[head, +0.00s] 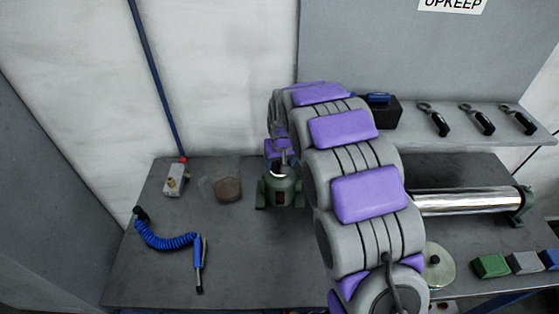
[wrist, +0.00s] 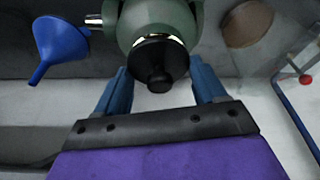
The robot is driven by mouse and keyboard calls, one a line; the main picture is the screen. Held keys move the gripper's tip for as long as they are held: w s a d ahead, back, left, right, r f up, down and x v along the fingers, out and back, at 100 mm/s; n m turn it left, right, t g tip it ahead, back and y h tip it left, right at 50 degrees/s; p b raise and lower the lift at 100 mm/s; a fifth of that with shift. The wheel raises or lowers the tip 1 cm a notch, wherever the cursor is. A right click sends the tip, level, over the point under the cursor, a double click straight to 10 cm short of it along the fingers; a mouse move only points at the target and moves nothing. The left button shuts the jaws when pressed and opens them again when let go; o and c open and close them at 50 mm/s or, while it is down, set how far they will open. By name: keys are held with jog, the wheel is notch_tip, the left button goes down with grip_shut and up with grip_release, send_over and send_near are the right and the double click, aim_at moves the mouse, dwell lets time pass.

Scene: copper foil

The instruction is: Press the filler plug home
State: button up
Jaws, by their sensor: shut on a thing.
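The black filler plug (wrist: 158,62), a round cap with a small knob, is in the wrist view at the top of the green housing (wrist: 165,18). A thin bright ring shows between the plug and the housing. Whether the plug is fully seated cannot be told. My gripper (wrist: 160,75) has its two blue fingers on either side of the plug and is shut on it. In the head view the green housing (head: 280,192) stands on the bench below my gripper (head: 283,160); my arm hides part of this area and the plug is not clear there.
A blue funnel (wrist: 58,42) is left of the housing in the wrist view. A steel shaft (head: 465,202) lies right of my arm, below a shelf (head: 455,128).

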dwell(0.3)
jog(key=o, duration=1.2)
jog(key=shift+r, duration=0.15)
